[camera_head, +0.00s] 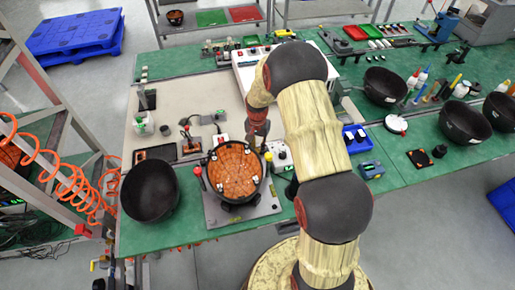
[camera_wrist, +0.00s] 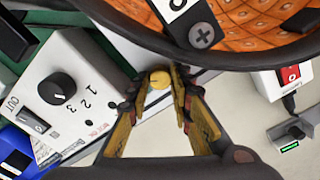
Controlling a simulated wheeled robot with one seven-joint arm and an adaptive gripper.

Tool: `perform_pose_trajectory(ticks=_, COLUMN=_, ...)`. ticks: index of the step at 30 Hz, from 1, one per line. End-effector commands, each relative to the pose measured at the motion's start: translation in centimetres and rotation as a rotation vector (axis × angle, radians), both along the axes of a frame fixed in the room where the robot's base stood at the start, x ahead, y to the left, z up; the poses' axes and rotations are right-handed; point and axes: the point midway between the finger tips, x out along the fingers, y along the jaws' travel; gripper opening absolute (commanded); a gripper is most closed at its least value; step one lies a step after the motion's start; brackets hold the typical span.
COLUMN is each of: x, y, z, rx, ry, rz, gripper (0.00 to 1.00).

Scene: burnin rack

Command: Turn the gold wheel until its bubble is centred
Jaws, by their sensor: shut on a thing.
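The gold wheel (camera_wrist: 159,80) is a small round yellow knob in the wrist view, just below the black rim of a round orange-faced fixture (camera_wrist: 255,22). My gripper (camera_wrist: 161,86) has one fingertip on each side of the wheel and is shut on it. I cannot make out a bubble in either view. In the head view, my gripper (camera_head: 257,133) is small and partly hidden by my arm, at the upper right edge of the orange fixture (camera_head: 235,170). I cannot pick out the gold wheel clearly there.
A white box with a black dial (camera_wrist: 57,88) stands left of my fingers in the wrist view. A red switch (camera_wrist: 289,75) is at the right. In the head view, a black bowl (camera_head: 149,191) stands left of the fixture and a blue block (camera_head: 356,138) stands right of my arm.

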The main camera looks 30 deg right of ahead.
Motion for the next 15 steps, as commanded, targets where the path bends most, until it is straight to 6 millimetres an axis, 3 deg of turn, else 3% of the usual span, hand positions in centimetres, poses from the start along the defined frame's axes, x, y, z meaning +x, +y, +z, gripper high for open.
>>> perform_pose_trajectory(ticks=3, x=0.12, y=-0.01, z=0.07, rx=0.000, ry=-0.003, rz=0.001, gripper=0.00)
perform_pose_trajectory(ticks=4, x=0.12, y=-0.01, z=0.07, rx=0.000, ry=-0.003, rz=0.001, gripper=0.22)
perform_pose_trajectory(ticks=15, x=0.04, y=0.00, z=0.03, rx=0.000, ry=-0.001, rz=0.001, gripper=0.40)
